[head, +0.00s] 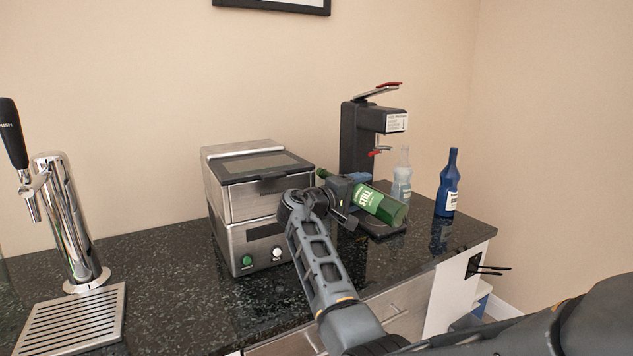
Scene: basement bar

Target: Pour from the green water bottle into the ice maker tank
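The green water bottle (384,206) is in the head view, tilted close to horizontal above the counter. Its neck (323,174) points left and slightly up toward the ice maker, and its base is to the right. My gripper (356,192) is around the bottle's body and appears shut on it; my arm hides part of the fingers. The ice maker (232,205) is a steel box with a dark-framed lid (262,165) on top, which looks closed. The bottle neck is near the ice maker's right side. I cannot make out a tank opening or any liquid flowing.
A black press-like machine with red handles (358,135) stands behind the bottle. A clear bottle (402,178) and a blue bottle (448,185) stand to the right. A chrome tap (70,220) and drip tray (75,322) are at left. The dark counter (165,275) is bare between.

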